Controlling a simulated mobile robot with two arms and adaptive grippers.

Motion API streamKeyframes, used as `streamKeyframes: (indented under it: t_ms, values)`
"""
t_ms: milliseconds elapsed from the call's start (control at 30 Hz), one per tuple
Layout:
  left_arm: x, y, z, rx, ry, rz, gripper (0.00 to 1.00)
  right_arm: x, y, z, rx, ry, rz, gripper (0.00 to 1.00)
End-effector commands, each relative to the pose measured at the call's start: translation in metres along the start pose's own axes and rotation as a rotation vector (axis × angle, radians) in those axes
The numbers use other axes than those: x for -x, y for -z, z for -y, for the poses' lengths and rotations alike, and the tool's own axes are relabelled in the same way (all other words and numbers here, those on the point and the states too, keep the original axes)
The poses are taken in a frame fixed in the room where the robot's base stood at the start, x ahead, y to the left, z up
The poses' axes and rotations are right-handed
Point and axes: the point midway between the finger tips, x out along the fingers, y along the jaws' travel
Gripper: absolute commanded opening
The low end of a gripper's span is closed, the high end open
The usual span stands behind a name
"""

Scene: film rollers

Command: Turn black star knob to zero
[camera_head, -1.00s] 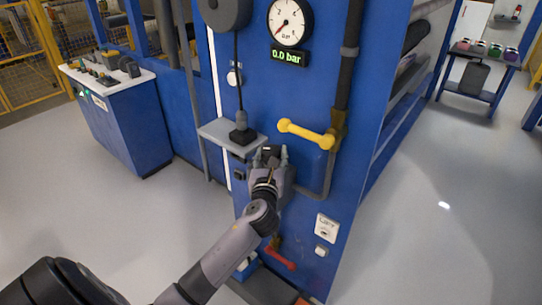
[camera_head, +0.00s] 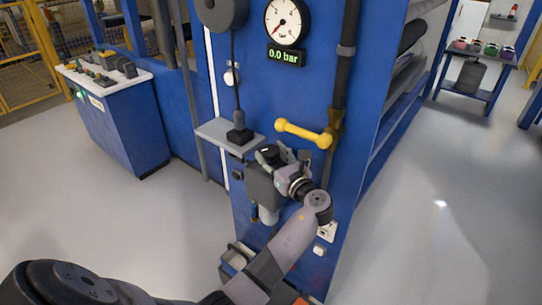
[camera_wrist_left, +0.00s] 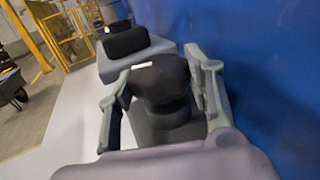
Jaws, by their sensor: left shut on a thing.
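The black star knob (camera_head: 268,153) is on the blue machine panel, just below and right of a small grey shelf. My left gripper (camera_head: 274,166) is at the knob in the head view and hides much of it. In the left wrist view the dark knob (camera_wrist_left: 165,88) with a white mark on top sits between the two grey fingers of my left gripper (camera_wrist_left: 160,92), which is shut on it. The round gauge (camera_head: 287,22) above has its needle at the lower left, and the display (camera_head: 285,56) reads 0.0 bar. My right gripper is not in view.
A yellow lever handle (camera_head: 303,133) sticks out just above my left wrist, beside a dark vertical pipe (camera_head: 343,60). The grey shelf (camera_head: 227,135) holds a black block. A control desk (camera_head: 112,105) stands at left. The floor on the right is clear.

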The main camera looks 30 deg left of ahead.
Motion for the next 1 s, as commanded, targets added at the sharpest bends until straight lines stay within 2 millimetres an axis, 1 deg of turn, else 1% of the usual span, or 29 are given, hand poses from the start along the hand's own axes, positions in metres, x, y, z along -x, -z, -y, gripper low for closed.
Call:
streamKeyframes:
  t_ms: [500, 533, 633, 667, 900, 1000]
  values:
    - [-0.0005, -0.0006, 0.0003, 0.0, -0.024, 0.001, 0.19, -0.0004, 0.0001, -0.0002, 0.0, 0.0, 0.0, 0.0]
    - [-0.0005, -0.0006, 0.0003, 0.0, -0.024, 0.001, 0.48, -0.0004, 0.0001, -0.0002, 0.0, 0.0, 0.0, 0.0]
    - [-0.0005, -0.0005, 0.0002, 0.0, -0.024, 0.001, 0.55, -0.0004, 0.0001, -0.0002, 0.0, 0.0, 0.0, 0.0]
    - [-0.0005, -0.0005, 0.0002, 0.0, -0.024, 0.001, 0.56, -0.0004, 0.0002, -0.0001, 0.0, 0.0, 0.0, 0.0]
    - [-0.0003, -0.0001, 0.0002, 0.0, -0.024, 0.0, 0.56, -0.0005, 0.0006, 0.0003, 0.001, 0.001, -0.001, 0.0]
    - [0.0034, 0.0003, 0.0005, -0.001, -0.023, -0.001, 0.56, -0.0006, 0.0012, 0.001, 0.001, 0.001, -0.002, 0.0]
